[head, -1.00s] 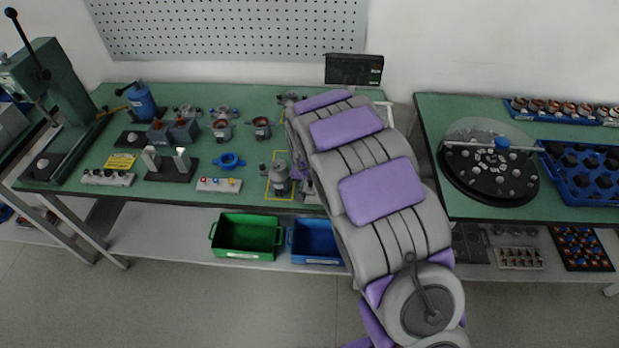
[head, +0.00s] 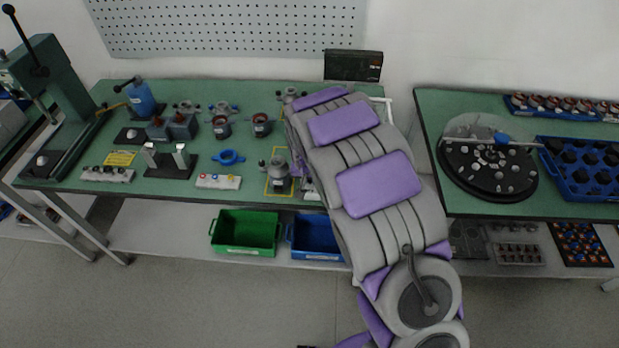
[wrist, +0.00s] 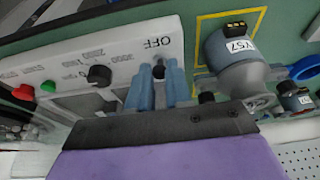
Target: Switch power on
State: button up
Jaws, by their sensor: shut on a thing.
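The white control panel (wrist: 110,55) is tilted across the left of the wrist view. It carries a small dark power switch (wrist: 158,72) beside the printed word OFF, a black knob (wrist: 99,75) with numbers around it, a green button (wrist: 48,86) and a red button (wrist: 23,92). The blue-grey fingers of my gripper (wrist: 159,86) stand on both sides of the switch and are shut on it. The switch's exact tilt is hard to tell. In the head view my arm covers the gripper and most of the panel.
A grey motor labelled YS7 (wrist: 235,62) stands in a yellow outline right beside my gripper; it also shows in the head view (head: 279,180). A dark display (head: 353,66) stands at the back. Green (head: 245,247) and blue (head: 317,253) bins sit below the bench.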

jog(key=shift+w, duration=0.1)
jog(key=shift+w+r, duration=0.1)
jog(key=shift+w, duration=1.3)
jog(key=o, duration=0.5)
jog(key=shift+a, duration=0.1)
jog(key=shift+p, duration=0.3)
jog(key=shift+p+v, duration=0.95)
jog(key=shift+v, duration=2)
jog(key=shift+s, duration=0.1)
